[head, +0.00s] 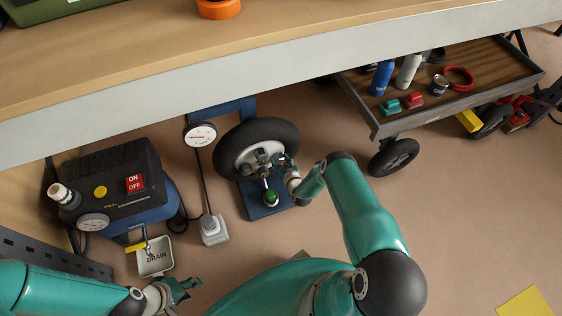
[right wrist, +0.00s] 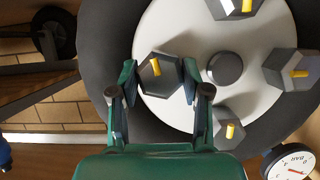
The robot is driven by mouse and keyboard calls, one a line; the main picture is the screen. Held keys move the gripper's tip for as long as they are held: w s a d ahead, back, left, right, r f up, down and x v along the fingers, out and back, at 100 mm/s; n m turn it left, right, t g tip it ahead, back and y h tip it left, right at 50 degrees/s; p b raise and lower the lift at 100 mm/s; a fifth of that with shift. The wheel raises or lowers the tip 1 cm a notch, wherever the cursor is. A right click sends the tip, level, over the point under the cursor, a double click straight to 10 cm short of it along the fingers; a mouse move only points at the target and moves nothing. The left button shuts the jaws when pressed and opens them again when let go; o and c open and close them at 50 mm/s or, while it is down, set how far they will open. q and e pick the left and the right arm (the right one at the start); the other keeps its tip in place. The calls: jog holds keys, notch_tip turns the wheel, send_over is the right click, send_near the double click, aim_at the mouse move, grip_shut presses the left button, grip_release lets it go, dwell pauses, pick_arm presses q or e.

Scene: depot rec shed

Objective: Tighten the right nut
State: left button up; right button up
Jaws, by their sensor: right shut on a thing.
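The wheel (head: 232,146) with its black tyre and pale hub stands upright on a blue stand (head: 256,211). In the right wrist view the hub (right wrist: 261,107) carries dark hex nuts with yellow marks around a round centre cap (right wrist: 225,68). My right gripper (right wrist: 159,82) is shut on the right nut (right wrist: 157,76), which is at the left in this turned view, with a finger on each side. In the head view my right gripper (head: 285,163) is at the wheel's right side. My left gripper (head: 190,288) is low at the left, empty and apparently open.
A compressor (head: 118,190) and a drain tray (head: 154,262) stand at the left. A pressure gauge (head: 200,134) is beside the wheel, and a bench (head: 140,85) overhangs it. A cart (head: 446,113) with bottles stands at the right.

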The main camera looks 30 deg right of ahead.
jog(key=shift+d+f+m+y+b, duration=0.1)
jog(key=shift+f+m+y+b, duration=0.25)
jog(key=shift+m+b, duration=0.6)
jog(key=m+t+y+b, duration=0.1)
jog(key=m+b, duration=0.2)
jog(key=b, duration=0.3)
jog(key=m+t+y+b, duration=0.1)
jog(key=m+y+b, duration=0.1)
jog(key=b, duration=0.4)
jog(key=m+t+y+b, duration=0.2)
jog(key=m+b, duration=0.3)
jog(key=b, duration=0.1)
jog(key=shift+s+d+f+b, duration=0.1)
jog(key=shift+d+f+b, duration=0.15)
jog(key=shift+d+b, duration=0.15)
jog(key=shift+r+m+t+b, duration=0.1)
jog(key=shift+m+t+b, duration=0.6)
jog(key=shift+m, duration=0.45)
jog(key=shift+m+b, duration=0.3)
jog(key=shift+m, duration=0.7)
jog(key=shift+t, duration=0.3)
jog(key=o, duration=1.1)
jog(key=shift+o, duration=0.2)
jog(key=shift+a, duration=0.1)
